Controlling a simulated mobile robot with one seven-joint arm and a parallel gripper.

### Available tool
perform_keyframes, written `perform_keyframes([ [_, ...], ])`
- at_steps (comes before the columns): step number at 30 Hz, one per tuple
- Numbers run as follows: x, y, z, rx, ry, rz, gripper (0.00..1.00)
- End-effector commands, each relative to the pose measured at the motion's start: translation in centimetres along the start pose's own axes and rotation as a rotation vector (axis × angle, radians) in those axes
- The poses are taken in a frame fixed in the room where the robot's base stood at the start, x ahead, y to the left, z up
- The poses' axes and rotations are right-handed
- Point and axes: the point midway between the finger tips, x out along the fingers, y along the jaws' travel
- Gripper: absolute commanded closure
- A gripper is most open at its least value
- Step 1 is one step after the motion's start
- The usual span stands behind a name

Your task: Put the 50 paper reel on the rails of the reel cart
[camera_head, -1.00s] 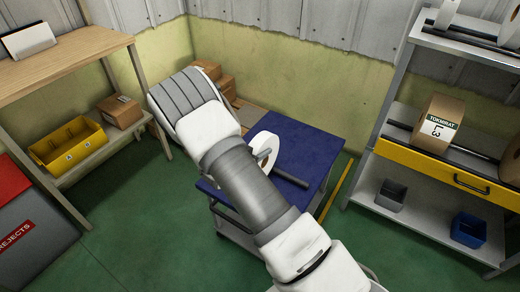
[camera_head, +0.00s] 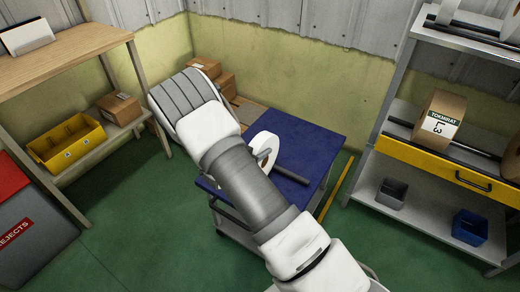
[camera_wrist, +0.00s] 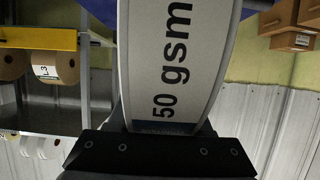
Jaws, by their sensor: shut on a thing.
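The white paper reel (camera_wrist: 176,50) marked "50 gsm" fills the middle of the wrist view, right against my gripper (camera_wrist: 160,145). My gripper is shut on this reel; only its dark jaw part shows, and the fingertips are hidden. In the head view the white reel (camera_head: 265,146) shows partly behind my arm, above the blue top of the reel cart (camera_head: 305,143). A dark rail (camera_head: 290,175) shows on the cart to the right of the reel. My arm hides the rest of the rails, so I cannot tell whether the reel touches them.
A grey bin (camera_head: 391,193) and a blue bin (camera_head: 469,228) sit below. A wooden bench (camera_head: 65,62) stands left, with a yellow bin (camera_head: 68,142) underneath.

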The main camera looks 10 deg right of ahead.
Motion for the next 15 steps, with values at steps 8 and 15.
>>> perform_keyframes([
  [8,0.02,-0.03,-0.12,0.001,0.003,0.000,0.15],
  [15,-0.05,0.03,0.24,-0.002,-0.004,0.000,0.15],
])
